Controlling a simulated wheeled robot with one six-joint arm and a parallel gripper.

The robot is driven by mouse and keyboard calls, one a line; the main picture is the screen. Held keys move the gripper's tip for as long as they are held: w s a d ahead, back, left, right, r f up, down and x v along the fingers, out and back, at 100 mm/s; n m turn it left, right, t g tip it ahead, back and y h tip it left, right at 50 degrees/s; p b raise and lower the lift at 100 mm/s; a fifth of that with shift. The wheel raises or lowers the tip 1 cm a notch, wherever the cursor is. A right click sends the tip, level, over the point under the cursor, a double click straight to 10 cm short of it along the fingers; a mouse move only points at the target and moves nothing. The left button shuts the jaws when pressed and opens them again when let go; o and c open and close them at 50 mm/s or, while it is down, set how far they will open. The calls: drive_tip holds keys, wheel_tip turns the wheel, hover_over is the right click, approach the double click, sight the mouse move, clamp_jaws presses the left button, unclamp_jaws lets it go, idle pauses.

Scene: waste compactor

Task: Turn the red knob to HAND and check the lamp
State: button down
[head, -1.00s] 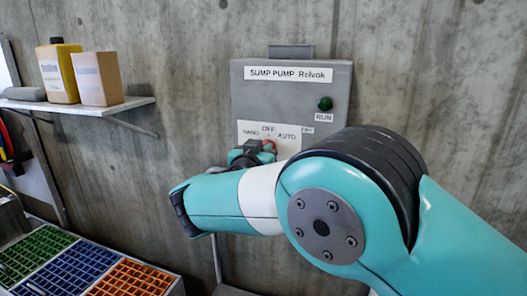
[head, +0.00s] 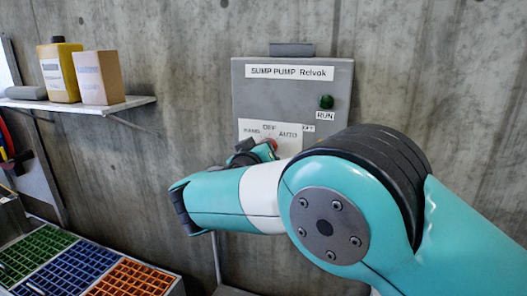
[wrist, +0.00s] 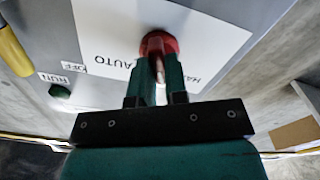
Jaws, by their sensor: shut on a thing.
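The red knob (head: 266,146) sits on the white plate of the grey SUMP PUMP box, partly hidden behind my gripper (head: 254,149) in the head view. In the wrist view my gripper (wrist: 158,66) is shut on the red knob (wrist: 157,41), one finger on each side. The plate reads HAND on the left, OFF at the top and AUTO on the right in the head view. The knob's exact setting is hard to read. The green lamp (head: 326,102) above the RUN label looks dull green; I cannot tell surely whether it is lit.
A shelf (head: 128,103) on the left wall holds a yellow jug (head: 60,72) and a cardboard box (head: 98,78). Green, blue and orange crates (head: 130,279) stand at the lower left. The wall right of the pump box is bare.

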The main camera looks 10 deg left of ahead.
drive_tip(key=shift+n+p, duration=0.3)
drive_tip(key=shift+n, duration=1.4)
drive_tip(key=shift+a, duration=0.1)
drive_tip(key=c, duration=1.1)
unclamp_jaws()
drive_tip(key=shift+c, duration=0.2)
